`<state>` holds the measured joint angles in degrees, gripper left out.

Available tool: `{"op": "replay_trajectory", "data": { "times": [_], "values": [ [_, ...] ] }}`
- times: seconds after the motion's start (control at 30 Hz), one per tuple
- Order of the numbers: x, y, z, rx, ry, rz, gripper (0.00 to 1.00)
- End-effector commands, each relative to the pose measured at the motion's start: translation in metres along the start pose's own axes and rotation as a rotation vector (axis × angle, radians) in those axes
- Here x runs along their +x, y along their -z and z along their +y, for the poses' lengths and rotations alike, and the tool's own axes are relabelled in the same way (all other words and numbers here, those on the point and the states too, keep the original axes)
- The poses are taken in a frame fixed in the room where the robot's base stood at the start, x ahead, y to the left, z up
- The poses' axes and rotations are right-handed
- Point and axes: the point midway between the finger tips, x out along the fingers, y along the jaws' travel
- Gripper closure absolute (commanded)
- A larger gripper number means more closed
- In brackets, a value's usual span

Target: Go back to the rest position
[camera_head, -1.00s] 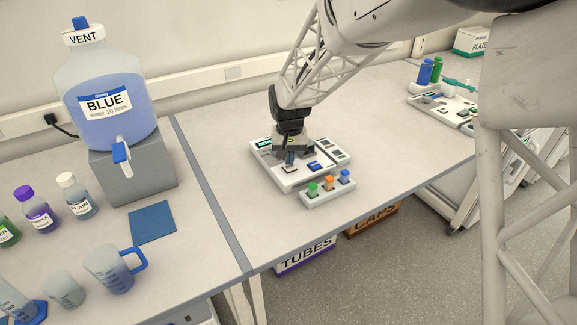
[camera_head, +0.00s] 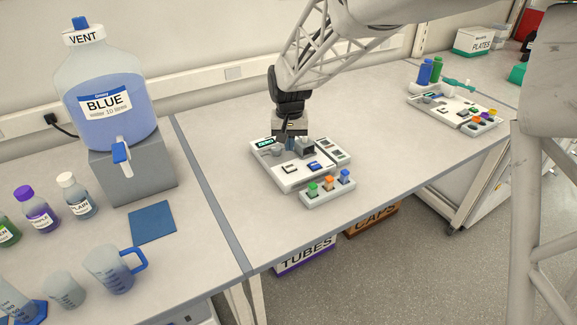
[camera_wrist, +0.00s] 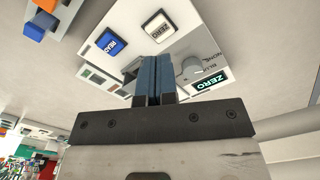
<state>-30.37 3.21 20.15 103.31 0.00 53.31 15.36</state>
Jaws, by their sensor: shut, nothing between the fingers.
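My gripper (camera_head: 290,144) is shut and empty above the back part of a white instrument (camera_head: 290,180) on the bench. In the wrist view its blue fingertips (camera_wrist: 153,78) are pressed together in front of the instrument's panel. That panel has a blue READ button (camera_wrist: 113,44), a white ZERO button (camera_wrist: 158,27), a grey knob (camera_wrist: 190,68) and a small display reading ZERO (camera_wrist: 207,83). I cannot tell from the views how large the gap between fingertips and instrument is.
A rack with green, orange and blue capped pieces (camera_head: 328,193) sits at the instrument's front. A large BLUE water container (camera_head: 105,95) stands on a grey block to the left, near bottles and a jug (camera_head: 112,268). Another instrument (camera_head: 455,110) stands at the right. Bare bench lies between.

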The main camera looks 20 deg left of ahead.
Motion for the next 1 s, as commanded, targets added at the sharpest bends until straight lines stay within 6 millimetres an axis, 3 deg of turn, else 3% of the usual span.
{"op": "replay_trajectory", "data": {
  "times": [0.67, 0.87, 1.0],
  "values": [
    [-0.005, -0.001, 0.002, 0.001, 0.0, 0.001, 1.0],
    [-0.016, -0.011, 0.018, 0.011, 0.002, 0.009, 1.0],
    [-0.032, -0.027, 0.043, 0.027, 0.004, 0.022, 1.0]
  ]
}}
